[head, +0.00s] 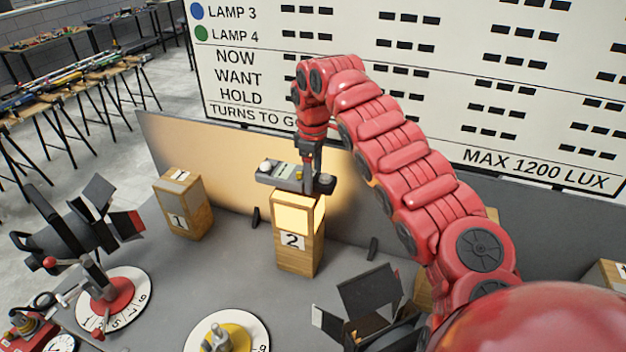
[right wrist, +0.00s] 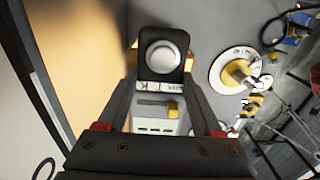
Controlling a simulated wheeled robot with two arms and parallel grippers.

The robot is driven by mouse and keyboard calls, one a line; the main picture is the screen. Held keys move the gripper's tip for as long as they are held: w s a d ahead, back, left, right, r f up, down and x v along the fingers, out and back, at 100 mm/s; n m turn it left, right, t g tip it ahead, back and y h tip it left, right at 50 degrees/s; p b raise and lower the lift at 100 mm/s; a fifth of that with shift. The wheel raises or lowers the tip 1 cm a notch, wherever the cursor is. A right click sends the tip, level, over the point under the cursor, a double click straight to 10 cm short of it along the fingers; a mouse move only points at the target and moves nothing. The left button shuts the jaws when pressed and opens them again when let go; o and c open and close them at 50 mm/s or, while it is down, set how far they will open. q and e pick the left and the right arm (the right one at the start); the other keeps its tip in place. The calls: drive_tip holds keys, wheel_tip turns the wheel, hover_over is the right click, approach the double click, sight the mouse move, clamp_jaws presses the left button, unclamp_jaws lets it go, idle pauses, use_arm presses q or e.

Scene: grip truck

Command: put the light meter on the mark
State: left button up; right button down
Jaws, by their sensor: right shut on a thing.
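The light meter (head: 284,175) is a grey device with a white dome, a small screen and a yellow part. My right gripper (head: 311,183) is shut on it from above. The meter is at the top of the wooden block marked 2 (head: 299,257); I cannot tell whether it touches the block. In the right wrist view the meter (right wrist: 160,105) lies between the two fingers (right wrist: 164,112), its white dome toward the top. No separate mark shows on the block's top, which the meter and gripper partly cover. My left gripper is not in view.
A wooden block marked 1 (head: 184,208) stands to the left. A lamp with black flaps (head: 75,225) is at the left, another (head: 368,310) at the front. A numbered dial with a yellow centre (head: 250,333) lies at the front. A low panel (head: 225,160) stands behind the blocks.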

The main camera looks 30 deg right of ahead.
wheel_tip(320, 180, down, 2)
drive_tip(key=shift+f+p, duration=0.1)
drive_tip(key=shift+p, duration=0.7)
drive_tip(key=shift+w+f, duration=0.1)
drive_tip(key=shift+f, duration=0.15)
drive_tip(key=shift+b, duration=0.35)
drive_tip(key=shift+c, duration=0.2)
unclamp_jaws()
drive_tip(key=shift+r, duration=0.15)
